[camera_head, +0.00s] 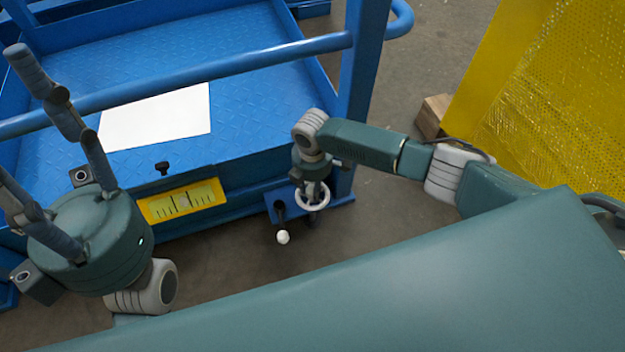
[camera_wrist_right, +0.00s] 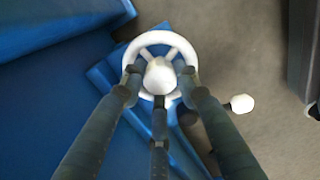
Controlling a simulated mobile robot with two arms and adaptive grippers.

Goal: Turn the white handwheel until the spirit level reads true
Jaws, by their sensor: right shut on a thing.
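The white handwheel (camera_head: 325,203) is low on the front of the blue frame, near its right corner. In the right wrist view the white handwheel (camera_wrist_right: 150,40) shows its rim, spokes and hub close up. My right gripper (camera_head: 312,188) is shut on the wheel, with its fingers (camera_wrist_right: 159,85) around the hub inside the rim. The yellow spirit level (camera_head: 205,193) is on the front face, left of the wheel. Its bubble is too small to read surely. My left gripper (camera_head: 15,120) is open and empty at the left, its fingers spread upward.
A white-knobbed handle (camera_head: 283,237) sticks out beside the wheel; the knob also shows in the wrist view (camera_wrist_right: 241,103). A black knob (camera_head: 162,168) stands above the level. A white sheet (camera_head: 155,120) lies on the blue platform (camera_head: 250,95). A blue rail (camera_head: 200,78) crosses above. Yellow mesh (camera_head: 550,90) stands right.

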